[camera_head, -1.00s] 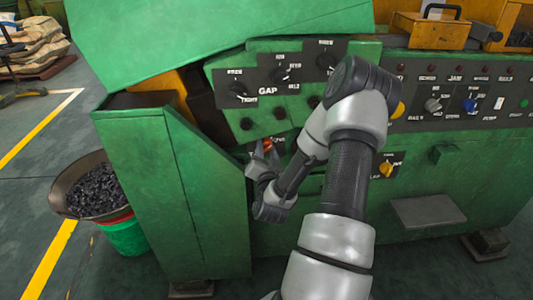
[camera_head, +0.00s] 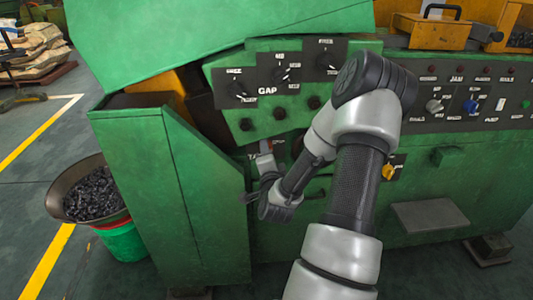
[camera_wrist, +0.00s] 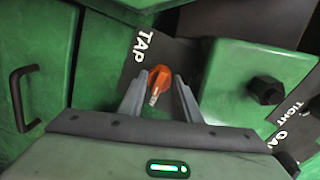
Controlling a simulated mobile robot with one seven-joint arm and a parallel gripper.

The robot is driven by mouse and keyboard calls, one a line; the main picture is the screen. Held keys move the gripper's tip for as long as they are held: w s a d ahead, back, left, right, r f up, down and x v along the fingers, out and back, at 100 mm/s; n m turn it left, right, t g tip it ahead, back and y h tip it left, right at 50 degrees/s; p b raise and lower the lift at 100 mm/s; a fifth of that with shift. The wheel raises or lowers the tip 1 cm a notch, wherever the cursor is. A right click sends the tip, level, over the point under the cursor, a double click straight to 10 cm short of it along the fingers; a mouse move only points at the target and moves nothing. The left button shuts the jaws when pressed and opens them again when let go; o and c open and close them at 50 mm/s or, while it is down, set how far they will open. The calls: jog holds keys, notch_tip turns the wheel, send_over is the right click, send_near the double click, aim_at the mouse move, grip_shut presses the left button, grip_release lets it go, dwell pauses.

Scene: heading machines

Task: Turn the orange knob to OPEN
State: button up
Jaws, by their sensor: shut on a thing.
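The orange knob (camera_wrist: 161,76) sits on a dark panel marked TAP (camera_wrist: 142,45) in the wrist view. A pale pointer mark on it points down the picture, toward my palm. My gripper (camera_wrist: 159,80) has one finger on each side of the knob and is shut on it. In the head view my gripper (camera_head: 265,155) is at the panel below the GAP controls, and the knob is largely hidden behind it. No OPEN marking can be read in either view.
The GAP panel (camera_head: 284,75) with black knobs is just above my gripper. A black hex bolt (camera_wrist: 265,90) stands out to the right in the wrist view. A yellow knob (camera_head: 388,171) is right of my arm. A tilted green cover (camera_head: 200,40) is at upper left.

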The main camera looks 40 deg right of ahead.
jog(key=shift+c, duration=0.2)
dwell(0.3)
jog(key=o, duration=1.1)
jog(key=shift+c, duration=0.2)
jog(key=p+v, duration=1.2)
jog(key=v, duration=0.5)
jog(key=shift+s, duration=0.25)
